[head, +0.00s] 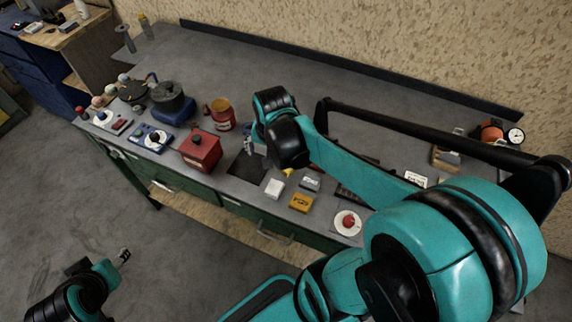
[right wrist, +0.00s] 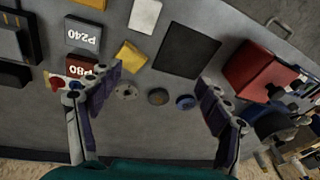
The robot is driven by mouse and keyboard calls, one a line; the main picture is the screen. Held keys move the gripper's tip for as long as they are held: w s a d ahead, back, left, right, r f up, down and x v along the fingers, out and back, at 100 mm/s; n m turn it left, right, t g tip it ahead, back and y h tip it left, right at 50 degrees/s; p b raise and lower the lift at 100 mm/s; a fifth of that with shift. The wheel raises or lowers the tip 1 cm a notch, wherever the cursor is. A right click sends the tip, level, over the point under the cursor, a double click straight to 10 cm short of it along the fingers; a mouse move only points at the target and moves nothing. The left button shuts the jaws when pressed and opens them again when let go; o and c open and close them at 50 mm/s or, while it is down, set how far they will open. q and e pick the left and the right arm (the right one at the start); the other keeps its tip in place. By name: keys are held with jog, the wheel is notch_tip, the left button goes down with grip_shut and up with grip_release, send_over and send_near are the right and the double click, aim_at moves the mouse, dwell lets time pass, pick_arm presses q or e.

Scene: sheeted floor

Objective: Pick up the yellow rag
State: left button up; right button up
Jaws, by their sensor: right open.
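The yellow rag (right wrist: 131,56) looks like a small folded yellow square on the grey bench in the right wrist view. It lies near the left finger's tip, apart from it as far as I can tell. In the head view only a small yellow bit (head: 288,172) shows beside my right arm. My right gripper (right wrist: 160,78) is open and empty, pointing at the bench top; in the head view it is mostly hidden by its wrist. My left gripper (head: 123,256) is over the floor at lower left, too small to tell its opening.
A red box (head: 201,150) stands beside the mat. A yellow box (head: 301,202) lies near the bench's front edge.

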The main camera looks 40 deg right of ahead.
jog(key=d+f+m, duration=0.1)
jog(key=d+m, duration=0.1)
jog(key=d+f+m+g, duration=0.1)
jog(key=d+f+m, duration=0.1)
jog(key=w+d+f+m+g+p, duration=0.1)
jog(key=d+m, duration=0.1)
jog(key=shift+d+f+y, duration=0.25)
jog(key=shift+d+y, duration=0.05)
jog(key=shift+d, duration=0.1)
jog(key=shift+d+f+g, duration=0.2)
jog(key=shift+f+g, duration=0.05)
jog(key=shift+g, duration=0.05)
jog(key=f+b, duration=0.1)
jog(key=f, duration=0.1)
jog(key=f+b, duration=0.1)
jog(key=f, duration=0.2)
jog(key=f+b, duration=0.1)
jog(key=f, duration=0.1)
jog(key=shift+a+f, duration=0.35)
jog(key=shift+f, duration=0.05)
jog(key=c, duration=1.4)
jog(key=shift+o, duration=0.2)
jog(key=shift+r, duration=0.1)
